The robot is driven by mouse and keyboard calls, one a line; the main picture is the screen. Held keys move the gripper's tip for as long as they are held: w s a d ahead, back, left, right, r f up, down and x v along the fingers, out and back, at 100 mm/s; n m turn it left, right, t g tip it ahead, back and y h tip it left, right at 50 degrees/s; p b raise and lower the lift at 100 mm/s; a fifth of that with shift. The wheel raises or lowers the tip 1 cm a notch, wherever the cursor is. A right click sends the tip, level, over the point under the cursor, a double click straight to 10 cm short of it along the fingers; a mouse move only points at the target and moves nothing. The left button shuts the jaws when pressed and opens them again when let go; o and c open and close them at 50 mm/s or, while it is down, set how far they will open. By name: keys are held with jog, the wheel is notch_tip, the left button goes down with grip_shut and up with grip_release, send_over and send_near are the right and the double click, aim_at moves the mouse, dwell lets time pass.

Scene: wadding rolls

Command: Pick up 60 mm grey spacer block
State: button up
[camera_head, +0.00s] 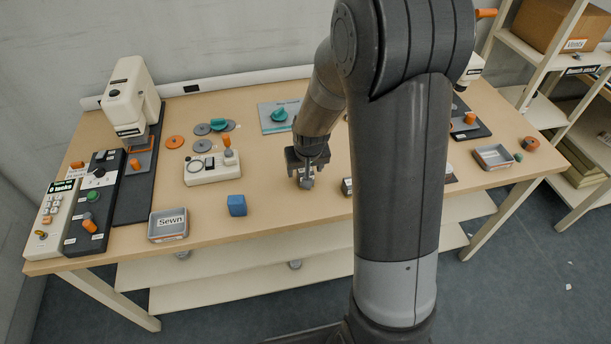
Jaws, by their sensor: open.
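My gripper (306,171) hangs over the table's middle, near its front edge, and points down with its jaws open. A small grey block (306,183) shows at the fingertips, seemingly between or just below them; contact cannot be told. It may be the grey spacer block, but its size cannot be read. Another small dark grey item (347,187) sits to the right, partly hidden behind my arm.
A blue block (237,205) and a tray marked "Sewn" (168,225) stand left on the table (270,222). A white device (212,169) with an orange knob is nearer my gripper. A teal-handled item (280,116) lies behind. My arm hides the table's right-middle.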

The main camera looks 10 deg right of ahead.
jog(key=shift+x, duration=1.65)
jog(key=shift+d, duration=0.1)
jog(key=shift+c, duration=0.3)
jog(key=c, duration=1.1)
